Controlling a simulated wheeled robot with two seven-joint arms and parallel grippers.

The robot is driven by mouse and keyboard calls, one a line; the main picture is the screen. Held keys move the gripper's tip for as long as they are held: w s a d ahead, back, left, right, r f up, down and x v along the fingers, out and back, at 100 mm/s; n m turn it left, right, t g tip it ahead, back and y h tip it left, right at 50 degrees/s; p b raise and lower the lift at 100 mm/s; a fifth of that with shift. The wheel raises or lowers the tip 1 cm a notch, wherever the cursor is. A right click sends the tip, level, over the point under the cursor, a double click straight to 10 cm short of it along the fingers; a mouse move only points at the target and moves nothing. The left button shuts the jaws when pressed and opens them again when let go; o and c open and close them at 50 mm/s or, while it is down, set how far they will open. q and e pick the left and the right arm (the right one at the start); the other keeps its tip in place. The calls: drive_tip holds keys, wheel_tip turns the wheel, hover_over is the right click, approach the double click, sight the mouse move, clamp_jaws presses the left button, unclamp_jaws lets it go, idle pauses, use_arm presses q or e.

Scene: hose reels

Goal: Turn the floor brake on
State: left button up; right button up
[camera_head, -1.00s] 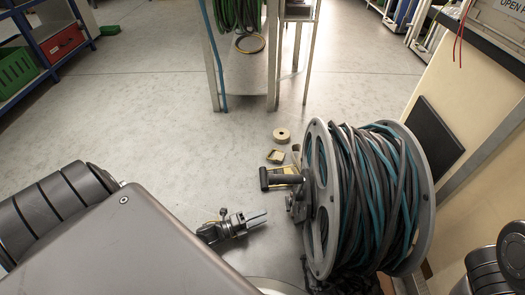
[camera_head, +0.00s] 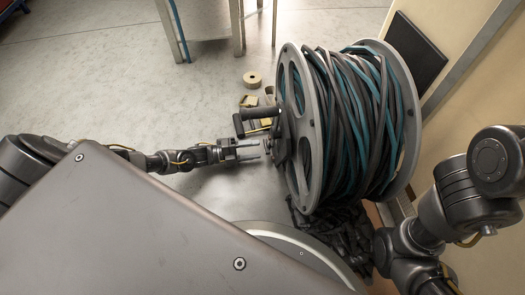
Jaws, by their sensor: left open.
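The large floor hose reel (camera_head: 299,122) has a grey side disc and is wound with teal and dark grey hose. A black crank handle (camera_head: 254,122) sticks out to the left from its hub (camera_head: 281,137). I cannot tell which part at the hub is the brake. My left gripper (camera_head: 258,150) is open and empty. Its fingers point right at the hub, just below the crank handle, with a small gap that seems to remain. My right arm shows at the right, but its gripper is out of view.
A tape roll (camera_head: 252,79) and small yellowish items lie on the floor behind the handle. A metal-legged stand (camera_head: 237,28) is at the back. A beige wall with a black panel (camera_head: 415,52) is close behind the reel on the right. Floor at the left is clear.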

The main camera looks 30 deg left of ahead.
sight(269, 146)
use_arm(q)
drive_tip(key=b+x, duration=0.1)
drive_tip(key=x, duration=0.2)
drive_tip(key=shift+d, duration=0.1)
drive_tip(key=shift+w+d, duration=0.2)
drive_tip(key=c, duration=1)
drive_tip(key=shift+o, duration=0.2)
drive_tip(key=shift+f+m, duration=0.1)
drive_tip(key=shift+m, duration=1)
drive_tip(key=o, duration=1)
drive_tip(key=shift+c, duration=0.2)
